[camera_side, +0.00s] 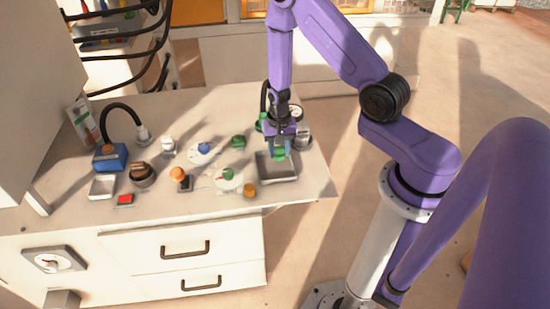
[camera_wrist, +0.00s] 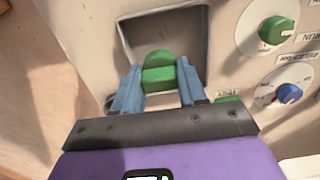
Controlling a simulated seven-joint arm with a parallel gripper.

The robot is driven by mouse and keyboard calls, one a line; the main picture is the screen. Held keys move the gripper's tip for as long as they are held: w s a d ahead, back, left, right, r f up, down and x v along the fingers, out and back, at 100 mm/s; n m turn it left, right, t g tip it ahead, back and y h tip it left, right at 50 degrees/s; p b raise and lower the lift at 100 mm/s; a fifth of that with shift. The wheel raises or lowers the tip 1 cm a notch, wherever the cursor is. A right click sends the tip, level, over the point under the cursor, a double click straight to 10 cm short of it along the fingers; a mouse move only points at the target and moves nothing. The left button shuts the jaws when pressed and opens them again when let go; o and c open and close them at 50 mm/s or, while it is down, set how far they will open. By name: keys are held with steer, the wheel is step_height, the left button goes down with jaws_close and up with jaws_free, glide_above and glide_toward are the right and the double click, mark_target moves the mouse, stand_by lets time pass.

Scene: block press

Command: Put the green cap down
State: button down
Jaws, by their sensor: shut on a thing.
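The green cap (camera_side: 279,154) is held between the two fingers of my gripper (camera_side: 281,143), over the grey square tray (camera_side: 285,173) at the right end of the counter. In the wrist view, the green cap (camera_wrist: 159,72) sits between the blue-grey fingertips of my gripper (camera_wrist: 158,84). The tray (camera_wrist: 128,42) lies behind the cap there. I cannot tell how far the cap is above the tray floor.
A green knob (camera_side: 228,174) and a blue knob (camera_side: 204,148) on white dials are left of the tray. A small orange piece (camera_side: 249,190) is near the counter's front edge. A round gauge (camera_side: 296,112) stands behind my gripper. Bare counter (camera_side: 312,178) lies right of the tray.

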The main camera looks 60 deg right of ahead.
mark_target(275, 167)
steer(key=shift+w+d+f, duration=0.1)
steer(key=shift+w+f, duration=0.4)
steer(key=shift+f, duration=0.15)
steer(key=shift+w+d+f, duration=0.1)
steer(key=shift+w+f, duration=0.35)
steer(key=shift+f, duration=0.7)
steer(key=shift+f, duration=0.1)
steer(key=shift+f, duration=0.8)
steer(key=shift+f, duration=0.45)
steer(key=c, duration=0.6)
jaws_free()
steer(key=shift+c, duration=0.2)
